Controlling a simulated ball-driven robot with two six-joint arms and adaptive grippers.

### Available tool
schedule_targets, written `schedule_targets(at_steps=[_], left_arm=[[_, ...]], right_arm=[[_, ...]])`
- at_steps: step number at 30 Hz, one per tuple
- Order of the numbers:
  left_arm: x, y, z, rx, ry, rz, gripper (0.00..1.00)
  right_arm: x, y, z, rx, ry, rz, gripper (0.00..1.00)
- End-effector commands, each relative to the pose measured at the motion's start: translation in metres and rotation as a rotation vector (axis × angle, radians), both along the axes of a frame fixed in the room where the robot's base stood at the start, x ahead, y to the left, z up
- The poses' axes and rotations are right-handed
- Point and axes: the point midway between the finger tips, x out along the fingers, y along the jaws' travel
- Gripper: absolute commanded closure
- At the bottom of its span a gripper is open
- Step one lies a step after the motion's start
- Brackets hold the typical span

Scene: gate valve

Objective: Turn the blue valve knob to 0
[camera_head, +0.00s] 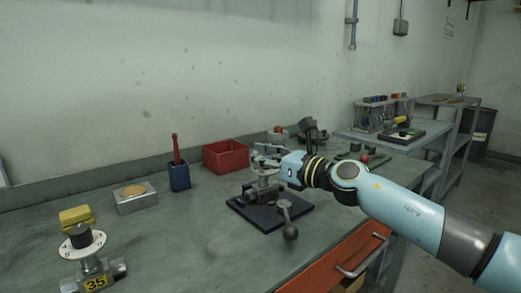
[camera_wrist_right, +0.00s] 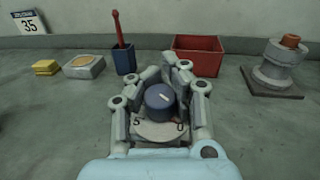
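The blue valve knob (camera_wrist_right: 160,97) sits on a pale round dial plate in the right wrist view. The marks 5 and 0 show on the near edge of the dial, 5 at left and 0 at right. A small light mark shows on the knob, but its exact direction is unclear. My right gripper (camera_wrist_right: 164,77) has a finger on each side of the knob; I cannot tell whether they touch it. In the head view my right gripper (camera_head: 265,158) is over the grey valve (camera_head: 265,188), and the knob is hidden there. My left gripper is out of view.
The valve stands on a dark base plate (camera_head: 248,210) with a ball-ended lever (camera_head: 289,231) in front.

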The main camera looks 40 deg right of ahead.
Motion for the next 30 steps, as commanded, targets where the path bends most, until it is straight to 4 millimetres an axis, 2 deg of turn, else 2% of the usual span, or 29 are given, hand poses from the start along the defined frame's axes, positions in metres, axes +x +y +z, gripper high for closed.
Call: schedule_targets(at_steps=[3,4,14,23,30], left_arm=[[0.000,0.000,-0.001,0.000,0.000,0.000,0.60],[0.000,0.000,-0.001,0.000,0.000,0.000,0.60],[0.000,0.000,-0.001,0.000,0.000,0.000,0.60],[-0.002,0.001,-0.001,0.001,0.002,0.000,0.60],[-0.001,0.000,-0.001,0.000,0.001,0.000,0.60]], right_arm=[[-0.001,0.000,-0.004,-0.001,0.006,0.000,1.00],[-0.001,0.000,-0.004,-0.001,0.006,0.000,0.92],[0.000,0.000,-0.003,0.000,0.003,0.001,0.49],[0.000,0.000,0.000,0.000,0.001,0.001,0.49],[0.000,0.000,0.018,-0.004,0.000,0.003,0.49]])
